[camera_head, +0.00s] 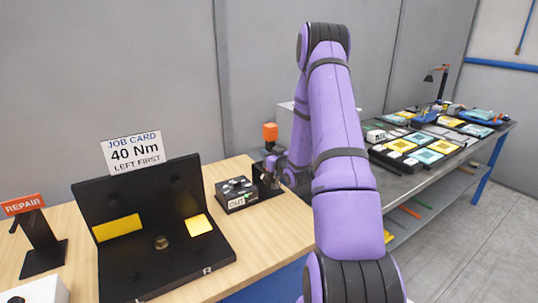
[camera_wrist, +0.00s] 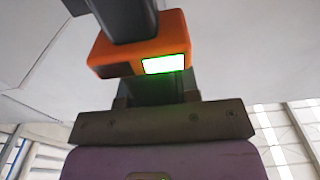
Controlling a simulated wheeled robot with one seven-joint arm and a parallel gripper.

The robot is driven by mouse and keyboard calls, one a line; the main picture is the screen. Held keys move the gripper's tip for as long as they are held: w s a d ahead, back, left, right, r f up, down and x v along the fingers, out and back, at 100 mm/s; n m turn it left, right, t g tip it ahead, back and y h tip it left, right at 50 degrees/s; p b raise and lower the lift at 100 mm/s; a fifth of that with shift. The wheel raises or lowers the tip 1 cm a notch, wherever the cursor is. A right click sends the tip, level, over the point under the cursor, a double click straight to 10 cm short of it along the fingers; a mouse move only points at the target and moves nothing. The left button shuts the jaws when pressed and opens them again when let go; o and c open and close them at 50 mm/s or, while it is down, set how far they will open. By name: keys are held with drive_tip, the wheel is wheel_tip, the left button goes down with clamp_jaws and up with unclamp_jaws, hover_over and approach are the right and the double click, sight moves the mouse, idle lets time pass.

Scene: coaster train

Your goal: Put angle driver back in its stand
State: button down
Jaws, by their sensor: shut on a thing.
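The angle driver (camera_head: 270,132) shows its orange block above my gripper (camera_head: 275,164), at the far end of the wooden bench. In the wrist view the orange block of the angle driver (camera_wrist: 112,58) has a lit green-white display and a dark body above and below it. My gripper is shut on the driver's dark part below the orange block. A black holder (camera_head: 264,184), which looks like the stand, is right below my gripper, partly hidden by it. I cannot tell whether the driver's lower end is inside it or just above it.
A black box marked CUT (camera_head: 237,194) stands just left of the holder. A black fixture (camera_head: 150,255) with a job card (camera_head: 133,151) and a REPAIR stand (camera_head: 40,245) are nearer left. A grey table (camera_head: 420,180) with trays is at right, behind my arm.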

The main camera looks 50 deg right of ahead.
drive_tip(key=shift+x, duration=1.45)
idle(0.3)
drive_tip(key=shift+f, duration=0.75)
idle(1.3)
drive_tip(key=c, duration=0.8)
unclamp_jaws()
drive_tip(key=shift+f, duration=0.15)
drive_tip(key=shift+s, duration=0.2)
drive_tip(key=v, duration=1)
drive_tip(key=shift+s, duration=0.25)
